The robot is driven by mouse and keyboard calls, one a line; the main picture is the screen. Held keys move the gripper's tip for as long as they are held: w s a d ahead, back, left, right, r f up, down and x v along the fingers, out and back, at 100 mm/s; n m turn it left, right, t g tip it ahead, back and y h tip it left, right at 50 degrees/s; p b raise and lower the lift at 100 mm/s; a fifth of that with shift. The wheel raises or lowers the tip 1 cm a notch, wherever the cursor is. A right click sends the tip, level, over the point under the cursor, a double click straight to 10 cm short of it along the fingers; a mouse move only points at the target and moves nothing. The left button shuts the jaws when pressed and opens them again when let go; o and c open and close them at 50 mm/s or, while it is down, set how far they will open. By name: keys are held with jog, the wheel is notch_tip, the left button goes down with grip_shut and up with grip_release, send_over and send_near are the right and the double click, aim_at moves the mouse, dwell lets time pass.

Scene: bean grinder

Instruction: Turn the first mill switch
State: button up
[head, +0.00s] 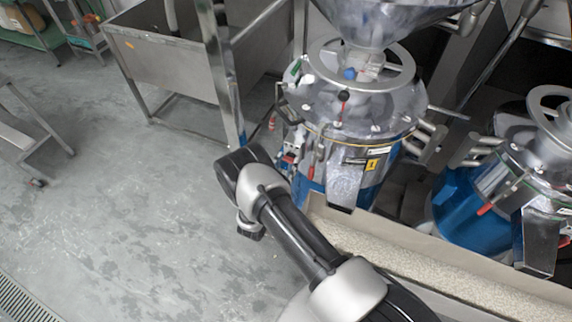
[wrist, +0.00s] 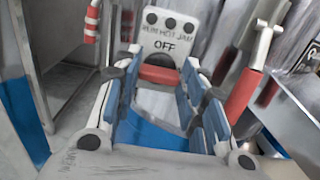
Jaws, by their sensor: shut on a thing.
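The first mill (head: 345,110) is a steel and blue machine with a yellow label "1" (head: 372,165) on its front. In the wrist view, a grey switch plate (wrist: 168,35) reads OFF, with three dark round spots above the word. My gripper (wrist: 160,80), with blue-padded fingers, is shut on the red switch, one finger on each side. In the head view my arm reaches to the mill's left front side, and my gripper is largely hidden there.
A second blue mill (head: 490,185) stands at the right. A long trough of pale grains (head: 430,260) runs in front of the mills. Red-handled levers (wrist: 242,95) stand close to the right finger.

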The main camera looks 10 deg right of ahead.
jog(key=shift+c, duration=1.4)
jog(key=shift+f+n, duration=0.1)
jog(key=shift+n, duration=0.2)
jog(key=n+b, duration=0.3)
jog(key=n, duration=0.5)
jog(key=n+b, duration=0.4)
jog(key=n, duration=0.5)
jog(key=shift+w+a+f, duration=0.15)
jog(key=shift+n, duration=0.3)
jog(key=o, duration=1.1)
jog(key=shift+c, duration=0.2)
